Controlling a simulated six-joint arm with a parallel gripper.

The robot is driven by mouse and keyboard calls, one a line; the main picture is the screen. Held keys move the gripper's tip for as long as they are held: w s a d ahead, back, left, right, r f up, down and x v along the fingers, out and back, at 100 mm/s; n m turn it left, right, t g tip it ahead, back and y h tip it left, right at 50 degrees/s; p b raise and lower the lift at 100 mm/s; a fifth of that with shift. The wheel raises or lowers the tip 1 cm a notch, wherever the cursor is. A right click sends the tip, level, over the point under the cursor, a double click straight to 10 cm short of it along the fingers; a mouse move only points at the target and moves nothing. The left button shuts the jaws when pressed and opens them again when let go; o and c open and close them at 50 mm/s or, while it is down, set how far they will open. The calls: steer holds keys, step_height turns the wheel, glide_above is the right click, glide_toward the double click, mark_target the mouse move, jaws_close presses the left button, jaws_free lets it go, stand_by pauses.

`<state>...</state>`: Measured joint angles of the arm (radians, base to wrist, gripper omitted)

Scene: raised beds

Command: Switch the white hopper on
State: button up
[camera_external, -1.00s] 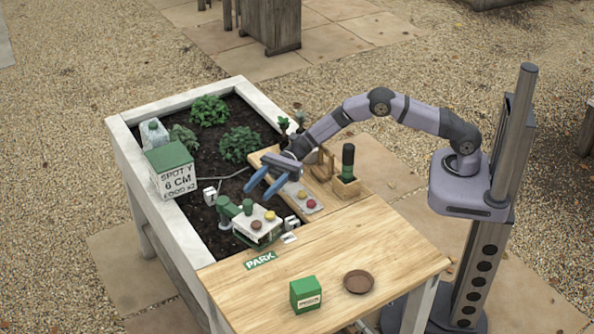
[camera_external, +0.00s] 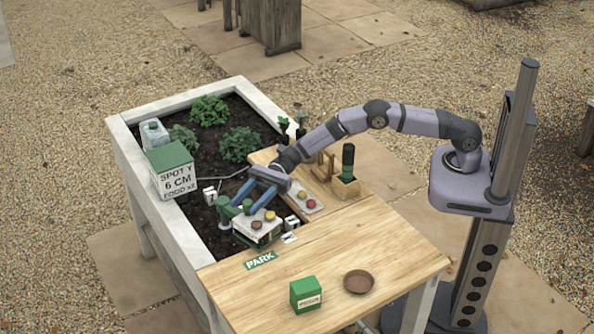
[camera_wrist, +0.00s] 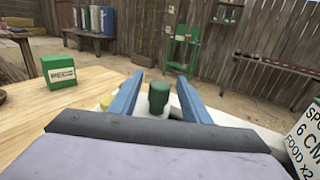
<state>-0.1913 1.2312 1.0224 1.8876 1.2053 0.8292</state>
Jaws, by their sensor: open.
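The white hopper (camera_external: 257,231) stands at the near end of the soil bed, beside the wooden top. In the wrist view, a dark green knob-like part (camera_wrist: 159,96) shows between the open fingers. A bit of yellow (camera_wrist: 106,101) shows at the left finger. I cannot tell whether the fingers touch the hopper.
A sign box (camera_external: 173,174) reading "SPOTY 6 CM FOOD x2" stands on the bed's left rim. A green box (camera_external: 306,294) and a brown dish (camera_external: 359,281) rest on the wooden top (camera_external: 330,245).

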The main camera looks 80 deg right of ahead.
jaws_close()
steer(key=b, duration=0.1)
steer(key=n+g+b, duration=0.1)
steer(key=shift+s+d+f+y+b, duration=0.1)
steer(key=shift+d+f+y+b, duration=0.05)
steer(key=shift+d+y+b, duration=0.2)
steer(key=shift+s+d+n+g+b, duration=0.2)
steer(key=shift+d+n+g+b, duration=0.2)
steer(key=shift+g+b, duration=0.35)
jaws_free()
steer(key=s+d, duration=0.1)
steer(key=d, duration=0.6)
steer(key=shift+d+b, duration=0.15)
steer(key=shift+b, duration=0.3)
steer(key=shift+s+r, duration=0.1)
steer(key=shift+r, duration=0.1)
